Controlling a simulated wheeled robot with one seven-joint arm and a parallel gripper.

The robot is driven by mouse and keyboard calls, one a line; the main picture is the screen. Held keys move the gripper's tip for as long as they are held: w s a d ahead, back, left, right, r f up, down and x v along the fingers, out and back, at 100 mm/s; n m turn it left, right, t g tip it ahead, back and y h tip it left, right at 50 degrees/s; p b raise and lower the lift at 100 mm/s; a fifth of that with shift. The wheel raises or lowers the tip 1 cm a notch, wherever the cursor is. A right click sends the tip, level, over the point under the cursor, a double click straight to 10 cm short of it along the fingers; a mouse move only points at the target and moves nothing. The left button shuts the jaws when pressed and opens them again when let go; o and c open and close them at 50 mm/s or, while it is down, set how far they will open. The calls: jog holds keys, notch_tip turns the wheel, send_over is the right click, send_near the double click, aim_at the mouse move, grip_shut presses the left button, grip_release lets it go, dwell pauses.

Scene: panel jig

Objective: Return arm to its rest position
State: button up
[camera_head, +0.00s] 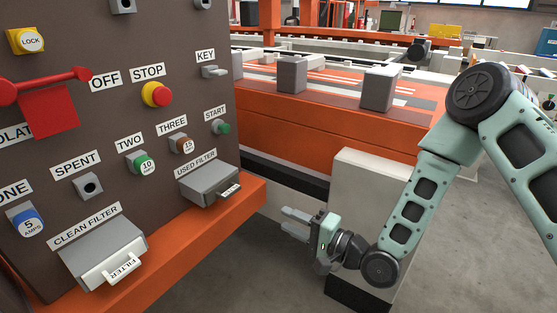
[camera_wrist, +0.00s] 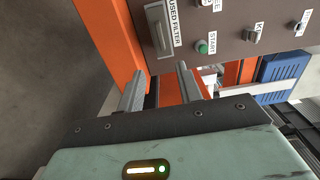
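My gripper (camera_head: 284,219) is in the head view, right of the panel's orange ledge and lower than the used filter box. Its two grey fingers point left toward the panel and stand apart with nothing between them. In the wrist view my gripper (camera_wrist: 160,71) also shows a gap between the fingers, with the orange frame beyond. My arm folds down from the right side of the head view, its elbow high and its wrist low.
The dark panel (camera_head: 110,130) fills the left, with an orange ledge (camera_head: 180,262) below. The used filter box (camera_head: 209,183) and clean filter box (camera_head: 103,252) stick out from it. A pale block (camera_head: 370,180) stands behind my forearm. Grey floor (camera_head: 245,275) is open below my gripper.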

jog(key=s+d+r+n+g+h, duration=0.3)
jog(key=s+r+n+g+h, duration=0.15)
jog(key=s, duration=0.45)
jog(key=s+d+r+n+g+h, duration=0.2)
jog(key=s+r+n+g+h, duration=0.25)
jog(key=s, duration=0.45)
jog(key=s+d+r+n+g+h, duration=0.2)
jog(key=s+d+r+n+h, duration=0.25)
jog(key=s, duration=0.45)
notch_tip(320, 180, up, 25)
jog(key=a+n+p, duration=0.1)
jog(key=p, duration=2.5)
jog(key=shift+w+a+r+n+p, duration=0.15)
jog(key=shift+w+a+n+p, duration=0.1)
jog(key=shift+w+n+p, duration=0.15)
